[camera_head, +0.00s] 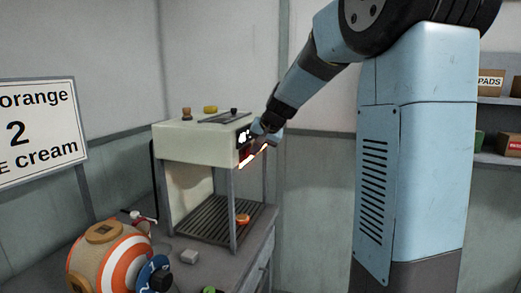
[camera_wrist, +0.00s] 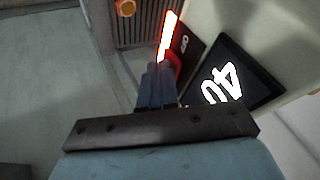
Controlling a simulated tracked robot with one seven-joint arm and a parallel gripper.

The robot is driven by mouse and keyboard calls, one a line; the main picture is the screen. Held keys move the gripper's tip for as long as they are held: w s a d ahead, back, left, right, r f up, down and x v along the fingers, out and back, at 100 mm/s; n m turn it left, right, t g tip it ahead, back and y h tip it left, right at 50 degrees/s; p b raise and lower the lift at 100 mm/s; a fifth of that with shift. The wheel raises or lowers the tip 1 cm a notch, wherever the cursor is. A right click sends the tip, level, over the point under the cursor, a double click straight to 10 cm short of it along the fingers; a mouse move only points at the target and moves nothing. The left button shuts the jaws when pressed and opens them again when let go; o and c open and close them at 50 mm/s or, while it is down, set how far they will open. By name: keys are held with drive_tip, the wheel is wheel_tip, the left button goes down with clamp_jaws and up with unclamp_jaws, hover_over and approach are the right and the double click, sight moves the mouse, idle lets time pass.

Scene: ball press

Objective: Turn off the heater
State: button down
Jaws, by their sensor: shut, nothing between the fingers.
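The heater (camera_head: 195,143) is a cream box on grey legs above a slatted grille, on a table. A bright glowing bar (camera_head: 250,158) runs along its front lower edge; it also shows in the wrist view (camera_wrist: 168,35). A dark display (camera_wrist: 240,75) reads 40 in white. A smaller dark panel (camera_wrist: 186,43) with white marks sits beside the glowing bar. A red part (camera_wrist: 174,68) is at my fingertips; I cannot tell if they touch it. My gripper (camera_wrist: 158,74) is shut and empty at the heater's front, and it partly hides the front in the head view (camera_head: 262,134).
An orange round piece (camera_head: 243,219) lies on the grille (camera_head: 210,222). An orange-and-white striped ball (camera_head: 118,262) is at the table's front left. Small items, including a yellow one (camera_head: 210,109), stand on the heater's top. Shelves (camera_head: 497,159) are at right.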

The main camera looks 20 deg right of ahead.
drive_tip(key=shift+a, duration=0.1)
drive_tip(key=shift+a, duration=0.65)
drive_tip(key=shift+w+a+r, duration=0.1)
drive_tip(key=shift+a, duration=0.15)
idle(1.0)
drive_tip(key=shift+d, duration=0.1)
drive_tip(key=shift+w+d+r, duration=0.15)
drive_tip(key=shift+w+d, duration=0.2)
drive_tip(key=shift+d, duration=0.35)
